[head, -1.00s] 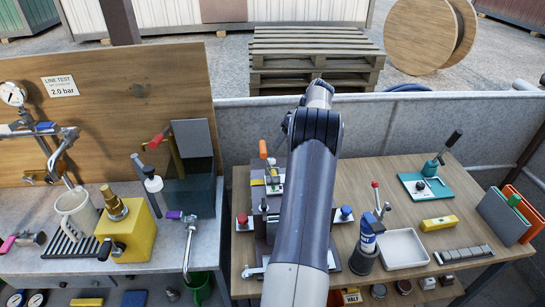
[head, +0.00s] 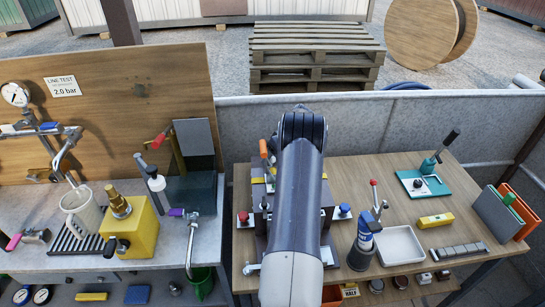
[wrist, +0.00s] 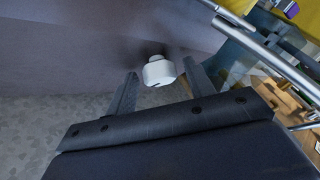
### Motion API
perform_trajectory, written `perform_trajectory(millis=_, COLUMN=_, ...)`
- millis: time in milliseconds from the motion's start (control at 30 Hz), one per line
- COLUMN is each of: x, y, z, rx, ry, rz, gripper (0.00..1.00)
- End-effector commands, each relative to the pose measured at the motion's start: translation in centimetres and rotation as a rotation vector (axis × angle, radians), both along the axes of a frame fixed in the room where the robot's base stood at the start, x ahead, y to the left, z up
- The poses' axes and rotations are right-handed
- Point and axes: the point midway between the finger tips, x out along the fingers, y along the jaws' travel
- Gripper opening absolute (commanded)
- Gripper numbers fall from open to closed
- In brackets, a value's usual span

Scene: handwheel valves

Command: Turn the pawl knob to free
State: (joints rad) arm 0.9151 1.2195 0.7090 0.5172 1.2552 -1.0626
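A white knob (wrist: 158,71) with a short neck stands out from a grey-purple face in the wrist view. It looks like the pawl knob, but no marking shows on it. My gripper (wrist: 161,78) is open, with one finger on each side of the knob. There is a gap on both sides, and I see no clear contact. In the head view my arm covers the middle of a dark fixture (head: 259,222) on the wooden bench. My gripper and the knob are hidden there.
Red (head: 243,218) and blue (head: 343,211) knobs flank the fixture. In the wrist view, a metal rod (wrist: 262,50) crosses the upper right near my right finger.

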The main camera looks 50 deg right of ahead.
Motion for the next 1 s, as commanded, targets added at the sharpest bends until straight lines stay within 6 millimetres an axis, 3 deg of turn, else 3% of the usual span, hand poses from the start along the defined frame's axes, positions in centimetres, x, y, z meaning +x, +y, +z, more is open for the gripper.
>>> perform_trajectory(millis=500, x=0.0, y=-0.02, z=0.06, rx=0.0, ry=0.0, rz=0.0, gripper=0.09)
perform_trajectory(millis=1000, x=0.06, y=0.21, z=-0.26, rx=-0.057, ry=0.043, rz=-0.149, gripper=0.09)
